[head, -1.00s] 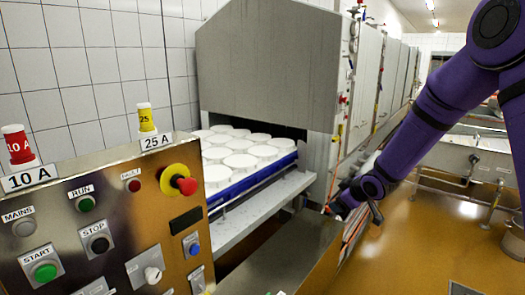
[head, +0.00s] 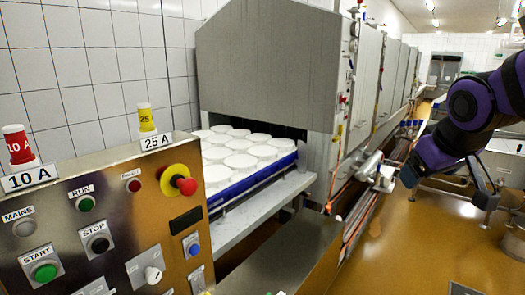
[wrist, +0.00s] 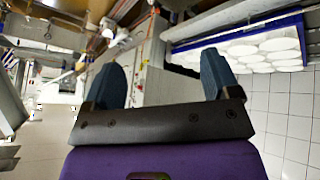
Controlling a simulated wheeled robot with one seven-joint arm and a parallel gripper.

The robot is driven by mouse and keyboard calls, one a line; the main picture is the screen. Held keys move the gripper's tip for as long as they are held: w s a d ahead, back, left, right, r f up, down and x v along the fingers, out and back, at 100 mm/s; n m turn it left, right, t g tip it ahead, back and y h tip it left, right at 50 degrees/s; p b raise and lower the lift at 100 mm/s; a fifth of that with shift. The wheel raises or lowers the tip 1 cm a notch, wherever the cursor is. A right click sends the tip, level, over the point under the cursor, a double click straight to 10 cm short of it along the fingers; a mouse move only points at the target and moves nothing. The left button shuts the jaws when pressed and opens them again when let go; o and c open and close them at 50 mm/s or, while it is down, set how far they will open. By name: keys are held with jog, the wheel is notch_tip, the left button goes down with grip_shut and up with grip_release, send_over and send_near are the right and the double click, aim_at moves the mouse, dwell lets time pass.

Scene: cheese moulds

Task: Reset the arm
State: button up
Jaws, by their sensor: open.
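My gripper (wrist: 163,76) is open and empty in the wrist view, its two dark blue-grey fingers wide apart with nothing between them. In the head view my purple arm comes in from the right edge, bent, and a bluish fingertip (head: 408,177) shows at its lower left end.
White round moulds (head: 240,161) sit on a blue tray (head: 251,182) in the opening of a grey steel machine (head: 268,70). Red (head: 18,145) and yellow (head: 146,117) fuses stand on the panel top. Pipes run along the machines.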

jog(key=s+a+r+m+g+y, duration=0.1)
jog(key=s+m, duration=0.1)
jog(key=s, duration=1.3)
jog(key=shift+s, duration=0.15)
